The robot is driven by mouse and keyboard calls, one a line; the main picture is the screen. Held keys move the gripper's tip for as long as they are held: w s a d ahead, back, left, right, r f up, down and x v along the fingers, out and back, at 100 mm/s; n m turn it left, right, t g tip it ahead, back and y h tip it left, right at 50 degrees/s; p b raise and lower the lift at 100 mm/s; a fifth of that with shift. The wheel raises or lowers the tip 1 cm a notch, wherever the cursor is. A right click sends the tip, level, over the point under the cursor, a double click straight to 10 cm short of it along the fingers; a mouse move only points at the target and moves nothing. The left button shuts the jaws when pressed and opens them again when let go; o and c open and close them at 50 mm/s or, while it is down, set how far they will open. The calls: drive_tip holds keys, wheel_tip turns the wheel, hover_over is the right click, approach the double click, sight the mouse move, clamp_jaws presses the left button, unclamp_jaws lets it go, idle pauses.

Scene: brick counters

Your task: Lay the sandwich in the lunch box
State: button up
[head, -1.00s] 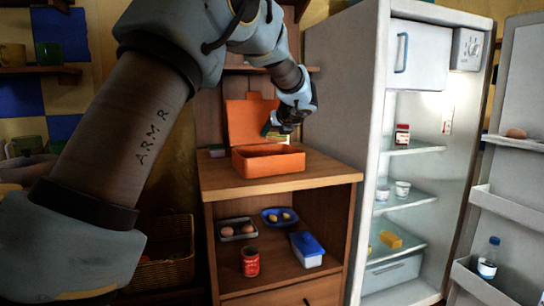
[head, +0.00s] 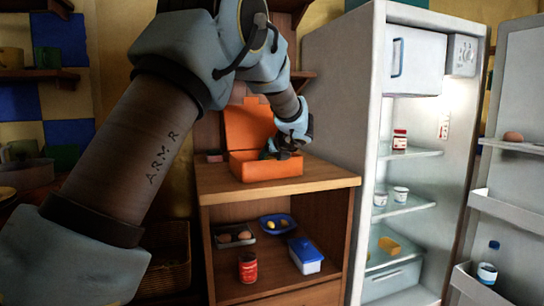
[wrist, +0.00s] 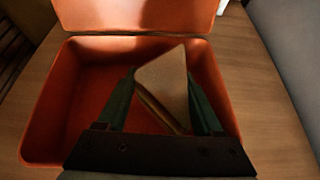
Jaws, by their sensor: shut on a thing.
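The orange lunch box (head: 266,170) stands open on the wooden cabinet top, its lid (head: 250,124) raised at the back. My gripper (head: 271,152) reaches down into the box opening. In the wrist view my gripper (wrist: 163,84) is shut on the sandwich (wrist: 167,80), a pale wedge with a darker filling edge, held tilted between two green fingers. The sandwich is over the inside of the box, whose left wall (wrist: 42,118) shows there. In the head view, the box front and my gripper hide most of the sandwich. I cannot tell whether it touches the floor.
The cabinet top (head: 320,178) is clear to the right of the box. An open fridge (head: 345,90) stands at right.

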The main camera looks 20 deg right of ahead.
drive_tip(key=shift+f, duration=0.25)
drive_tip(key=o, duration=0.7)
drive_tip(key=shift+r, duration=0.25)
drive_tip(key=v, duration=1.2)
drive_tip(key=shift+a+r+p, duration=0.1)
drive_tip(key=shift+r+p, duration=0.25)
drive_tip(key=shift+p, duration=0.05)
